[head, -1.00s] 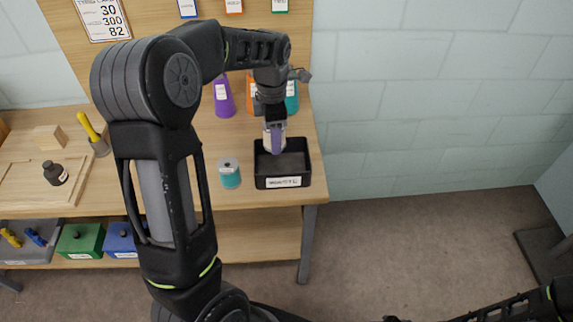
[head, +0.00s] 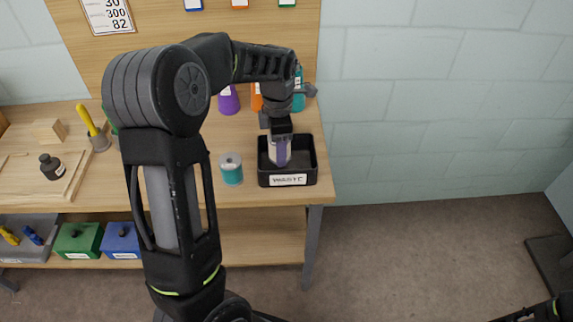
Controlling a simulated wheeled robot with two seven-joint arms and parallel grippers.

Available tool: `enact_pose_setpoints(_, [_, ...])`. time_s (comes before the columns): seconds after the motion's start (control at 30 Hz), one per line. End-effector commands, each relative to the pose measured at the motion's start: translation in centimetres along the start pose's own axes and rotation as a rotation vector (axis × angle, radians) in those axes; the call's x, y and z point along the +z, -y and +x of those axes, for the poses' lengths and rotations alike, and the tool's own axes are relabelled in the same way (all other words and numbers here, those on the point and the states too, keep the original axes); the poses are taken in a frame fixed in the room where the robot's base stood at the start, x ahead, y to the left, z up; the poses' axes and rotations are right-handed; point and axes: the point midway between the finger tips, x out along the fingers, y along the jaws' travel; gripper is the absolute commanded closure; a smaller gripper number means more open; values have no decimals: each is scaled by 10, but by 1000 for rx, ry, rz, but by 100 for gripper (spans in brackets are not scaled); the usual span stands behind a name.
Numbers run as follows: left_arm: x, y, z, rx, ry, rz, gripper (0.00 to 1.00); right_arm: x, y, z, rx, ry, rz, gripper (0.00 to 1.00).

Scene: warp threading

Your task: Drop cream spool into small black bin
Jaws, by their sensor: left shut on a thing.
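The small black bin (head: 313,168), labelled WASTE, stands at the right front corner of the wooden table. My left gripper (head: 279,158) points down into the bin from above. It is shut on the cream spool (head: 271,149), of which only a pale strip shows beside the lavender finger. The spool's lower part is inside the bin's outline; I cannot tell whether it touches the floor of the bin. My right gripper is out of view; only part of that arm shows at the bottom right corner.
A teal spool (head: 231,170) stands just left of the bin. Purple (head: 229,100), orange (head: 256,97) and teal (head: 299,95) cones stand behind. Right of the table is open floor.

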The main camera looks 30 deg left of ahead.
Motion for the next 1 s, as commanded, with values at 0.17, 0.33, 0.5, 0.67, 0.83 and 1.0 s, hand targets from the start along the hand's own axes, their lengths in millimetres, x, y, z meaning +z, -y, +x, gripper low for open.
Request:
enact_pose_setpoints(0.17, [0, 0, -1, 0, 0, 0, 44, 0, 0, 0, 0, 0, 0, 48])
enact_pose_setpoints(0.33, [0, 0, -1, 0, 0, 0, 31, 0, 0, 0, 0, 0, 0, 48])
enact_pose_setpoints(0.5, [0, 0, 0, 0, 0, 0, 23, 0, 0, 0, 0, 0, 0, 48])
enact_pose_setpoints(0.67, [0, 0, -1, 0, 0, 0, 23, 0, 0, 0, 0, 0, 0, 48])
enact_pose_setpoints(0.83, [0, -1, -10, 2, 1, 0, 23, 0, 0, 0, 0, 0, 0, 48])
enact_pose_setpoints(1.0, [1, -1, -34, 4, 3, 0, 23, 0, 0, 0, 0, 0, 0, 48])
